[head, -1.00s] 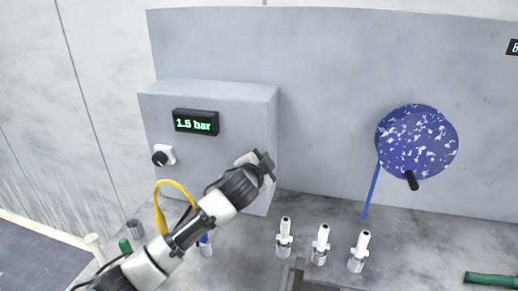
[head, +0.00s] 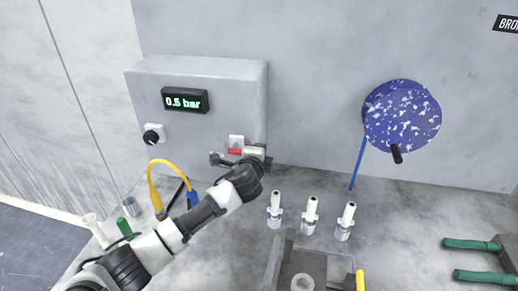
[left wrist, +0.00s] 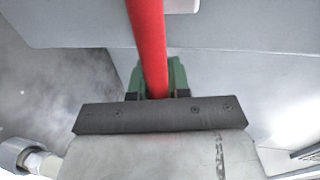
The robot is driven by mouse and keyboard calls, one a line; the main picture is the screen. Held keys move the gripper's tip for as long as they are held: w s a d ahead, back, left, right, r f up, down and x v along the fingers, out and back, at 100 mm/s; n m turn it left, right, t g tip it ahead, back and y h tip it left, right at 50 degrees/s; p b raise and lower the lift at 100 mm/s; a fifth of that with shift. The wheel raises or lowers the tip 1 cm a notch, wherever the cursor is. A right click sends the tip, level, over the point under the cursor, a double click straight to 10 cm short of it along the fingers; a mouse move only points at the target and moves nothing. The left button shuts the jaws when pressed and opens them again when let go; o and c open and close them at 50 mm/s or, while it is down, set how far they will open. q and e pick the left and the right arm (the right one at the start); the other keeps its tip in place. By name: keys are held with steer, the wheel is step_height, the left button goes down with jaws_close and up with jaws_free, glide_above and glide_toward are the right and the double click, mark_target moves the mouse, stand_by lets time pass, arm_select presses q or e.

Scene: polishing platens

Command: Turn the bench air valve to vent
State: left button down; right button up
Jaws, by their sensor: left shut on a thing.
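The bench air valve shows as a red lever (head: 235,151) below a small white plate (head: 237,141) on the front of the grey box. In the left wrist view the red lever (left wrist: 147,40) runs from the top edge down between green fingertips. My left gripper (head: 232,157) is shut on this lever, in front of the box's lower right part. In the left wrist view, it (left wrist: 157,82) covers the lever's near end. The display (head: 185,101) on the box reads 0.5 bar. My right gripper is not in view.
A black knob (head: 153,136) sits left on the box. A blue speckled disc (head: 402,115) hangs on the back panel.

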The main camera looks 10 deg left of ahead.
arm_select(q)
steer(key=shift+f, duration=0.15)
stand_by(0.3)
steer(key=c, duration=1.1)
jaws_free()
steer(key=s, duration=0.3)
steer(key=s+r+b, duration=0.1)
steer(key=s, duration=0.3)
steer(key=s+r, duration=0.1)
steer(key=s, duration=0.2)
steer(key=shift+s+a, duration=0.2)
steer(key=shift+s, duration=0.1)
